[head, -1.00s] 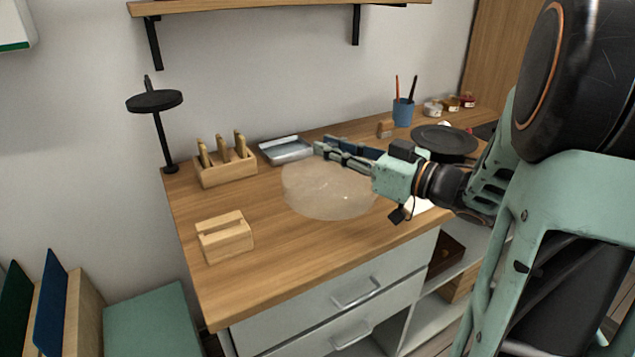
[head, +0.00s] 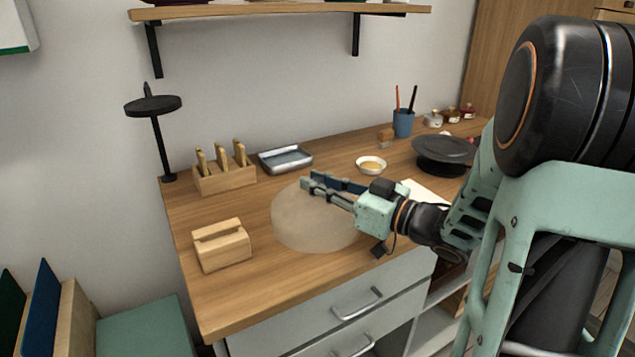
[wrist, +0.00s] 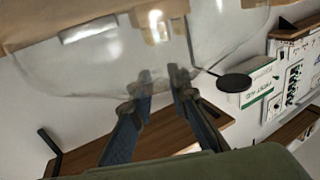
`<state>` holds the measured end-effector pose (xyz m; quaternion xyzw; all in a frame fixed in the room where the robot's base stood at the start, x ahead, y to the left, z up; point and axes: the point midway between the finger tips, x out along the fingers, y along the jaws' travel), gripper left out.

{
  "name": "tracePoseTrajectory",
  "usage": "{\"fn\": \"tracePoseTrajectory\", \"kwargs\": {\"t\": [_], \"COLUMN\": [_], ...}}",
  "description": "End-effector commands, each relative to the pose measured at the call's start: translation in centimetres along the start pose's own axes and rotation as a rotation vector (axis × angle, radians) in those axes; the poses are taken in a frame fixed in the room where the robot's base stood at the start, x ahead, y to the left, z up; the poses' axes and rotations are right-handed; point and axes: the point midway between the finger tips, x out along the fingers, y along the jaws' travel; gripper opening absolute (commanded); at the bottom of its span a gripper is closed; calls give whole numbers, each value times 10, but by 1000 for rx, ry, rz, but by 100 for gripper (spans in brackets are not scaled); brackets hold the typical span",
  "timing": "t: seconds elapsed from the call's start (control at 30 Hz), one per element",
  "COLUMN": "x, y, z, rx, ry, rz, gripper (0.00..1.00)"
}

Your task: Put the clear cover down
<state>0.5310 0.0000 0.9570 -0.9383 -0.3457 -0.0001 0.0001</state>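The clear cover (head: 308,225) is a see-through round dome over the front middle of the wooden worktop in the head view. It also spans the top of the wrist view (wrist: 100,70), where its edge shows as a thin curved line. My gripper (head: 308,184) is at the cover's upper part in the head view. In the wrist view the two fingers (wrist: 163,80) meet the clear material with a narrow gap between their tips. The exact grip point is hard to see through it. I cannot tell whether the cover's rim touches the worktop (head: 265,285).
A slotted wooden block (head: 222,248) stands left of the cover. Behind are a wooden rack (head: 226,180), a grey tray (head: 285,160) and a small bowl (head: 371,165). A dark round plate (head: 444,150) and blue cup (head: 403,123) are at the right. The front-left worktop is bare.

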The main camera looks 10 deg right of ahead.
Motion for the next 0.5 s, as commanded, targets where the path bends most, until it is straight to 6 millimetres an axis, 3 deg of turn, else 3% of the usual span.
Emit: {"fn": "tracePoseTrajectory", "kwargs": {"t": [0.17, 0.5], "x": [0, 0], "y": [0, 0], "z": [0, -6], "rx": [0, -1], "ry": [0, 0], "rz": [0, 0], "gripper": [33, 33]}}
